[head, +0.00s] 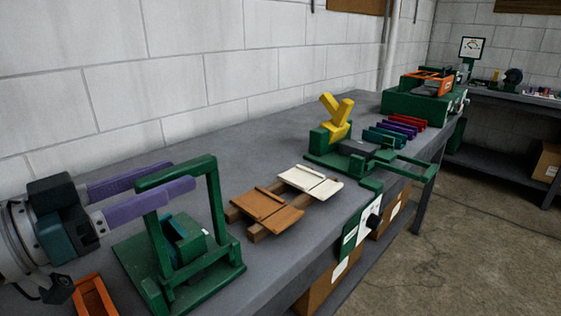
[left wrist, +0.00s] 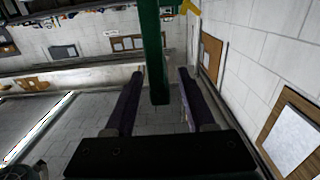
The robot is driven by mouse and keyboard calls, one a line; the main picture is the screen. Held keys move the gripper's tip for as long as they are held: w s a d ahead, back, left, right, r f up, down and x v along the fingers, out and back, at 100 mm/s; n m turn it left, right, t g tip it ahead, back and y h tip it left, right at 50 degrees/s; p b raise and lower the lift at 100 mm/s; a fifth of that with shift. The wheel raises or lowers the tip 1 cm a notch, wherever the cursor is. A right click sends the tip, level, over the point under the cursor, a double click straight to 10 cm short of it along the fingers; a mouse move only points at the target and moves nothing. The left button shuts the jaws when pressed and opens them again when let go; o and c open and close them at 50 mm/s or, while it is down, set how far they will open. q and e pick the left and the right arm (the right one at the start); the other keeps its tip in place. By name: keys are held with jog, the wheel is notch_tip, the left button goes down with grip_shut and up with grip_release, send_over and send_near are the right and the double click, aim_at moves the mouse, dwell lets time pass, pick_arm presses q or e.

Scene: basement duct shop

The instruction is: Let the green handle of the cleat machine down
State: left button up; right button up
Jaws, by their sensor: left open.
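The cleat machine appears to be the green machine (head: 200,275) at the near left of the bench. Its green handle (head: 176,171) is a U-shaped frame standing raised, with a crossbar on top. My left gripper (head: 183,173), with purple fingers, is open at the crossbar: one finger passes in front of it and the other behind. In the left wrist view the green handle (left wrist: 155,60) runs between the open fingers (left wrist: 160,72), with a gap visible on both sides. A teal block (head: 185,240) sits inside the frame. My right gripper is not in view.
Brown and cream plates (head: 268,208) lie right of the machine on the grey bench (head: 245,170). Farther along stand a green machine with a yellow clamp (head: 336,115), several coloured strips (head: 395,128) and a green-orange machine (head: 420,100). An orange tray (head: 95,297) lies near the bench front.

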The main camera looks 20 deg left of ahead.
aim_at(215, 160)
pick_arm(q)
jog(key=shift+x, duration=2.35)
jog(key=shift+c, duration=0.2)
grip_shut()
